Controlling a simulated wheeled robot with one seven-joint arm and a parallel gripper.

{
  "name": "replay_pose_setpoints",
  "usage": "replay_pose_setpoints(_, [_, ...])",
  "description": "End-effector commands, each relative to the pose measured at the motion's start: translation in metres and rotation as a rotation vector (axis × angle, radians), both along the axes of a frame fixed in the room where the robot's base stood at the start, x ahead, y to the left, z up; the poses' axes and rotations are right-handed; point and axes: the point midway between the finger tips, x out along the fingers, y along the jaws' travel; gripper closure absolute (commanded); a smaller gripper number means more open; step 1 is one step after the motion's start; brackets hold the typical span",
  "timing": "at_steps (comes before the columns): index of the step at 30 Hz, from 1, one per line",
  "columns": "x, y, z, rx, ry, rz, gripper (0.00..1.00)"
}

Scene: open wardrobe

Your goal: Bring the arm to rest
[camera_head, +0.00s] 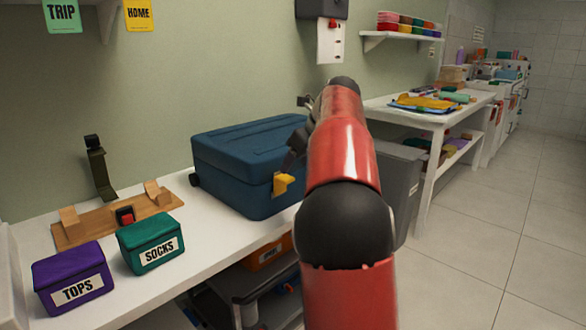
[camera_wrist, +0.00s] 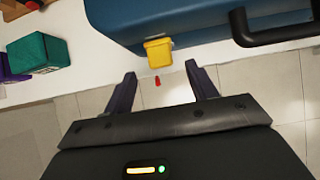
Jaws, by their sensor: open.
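My red and black arm (camera_head: 340,150) reaches forward across the middle of the head view and hides part of the scene behind it. My gripper (camera_wrist: 163,85) is open in the wrist view, with its two dark fingers apart and nothing between them. It is beside the blue suitcase (camera_head: 235,150), which lies shut on the white bench. In the wrist view, a yellow latch or tag (camera_wrist: 158,53) on the suitcase's side is just beyond the fingertips. A small red piece (camera_wrist: 158,81) shows below it. In the head view the gripper's fingers are mostly hidden by the arm.
A purple TOPS pouch (camera_head: 75,278) and a green SOCKS pouch (camera_head: 151,243) stand on the bench (camera_head: 195,225). A wooden stand (camera_head: 100,222) is behind them. A grey bin (camera_head: 405,190) stands right of the arm. The tiled floor (camera_head: 480,240) at right is clear.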

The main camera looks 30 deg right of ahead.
Motion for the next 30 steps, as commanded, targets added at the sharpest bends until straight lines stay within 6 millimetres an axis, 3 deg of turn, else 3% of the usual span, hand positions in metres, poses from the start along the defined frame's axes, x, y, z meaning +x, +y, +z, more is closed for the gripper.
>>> replay_pose_setpoints(13, [0.0,0.0,0.0,0.001,0.0,-0.001,0.43])
replay_pose_setpoints(17, [0.004,0.009,0.011,0.055,-0.064,-0.027,0.43])
replay_pose_setpoints(20, [0.012,0.03,0.042,0.207,-0.223,-0.104,0.43])
replay_pose_setpoints(23, [0.015,0.052,0.091,0.473,-0.43,-0.256,0.43])
replay_pose_setpoints(27, [-0.006,0.061,0.15,0.939,-0.637,-0.56,0.43])
replay_pose_setpoints(30, [-0.034,0.054,0.162,1.272,-0.684,-0.822,0.43])
